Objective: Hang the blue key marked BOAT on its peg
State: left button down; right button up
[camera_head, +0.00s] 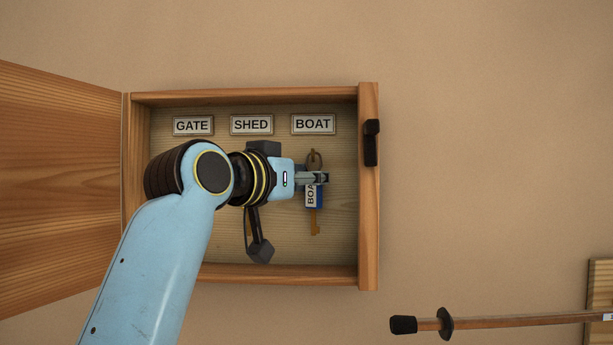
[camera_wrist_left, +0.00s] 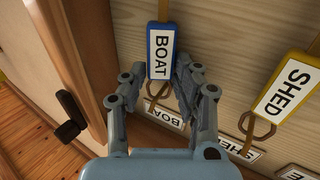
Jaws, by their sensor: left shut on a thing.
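The blue key tag marked BOAT (camera_head: 313,196) is held upright below the BOAT label (camera_head: 313,124) in the open key cabinet. Its ring shows above my gripper and its brass key below. My left gripper (camera_head: 322,178) is shut on the tag. In the left wrist view the blue tag (camera_wrist_left: 161,50) sits between the fingertips (camera_wrist_left: 160,72), with the ring (camera_wrist_left: 155,93) close to the back board near the BOAT label (camera_wrist_left: 164,114). The peg is hard to make out, so I cannot tell whether the ring is around it. My right gripper is out of view.
A yellow SHED tag (camera_wrist_left: 286,86) hangs by its ring beside the blue one. The cabinet's right side wall (camera_head: 369,230) carries a dark catch (camera_head: 371,143). The open door (camera_head: 60,185) stands at left. A stick (camera_head: 500,325) lies at lower right.

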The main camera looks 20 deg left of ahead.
pick_arm(q)
jog(key=c, duration=0.9)
grip_release()
jog(key=shift+s+d, duration=0.1)
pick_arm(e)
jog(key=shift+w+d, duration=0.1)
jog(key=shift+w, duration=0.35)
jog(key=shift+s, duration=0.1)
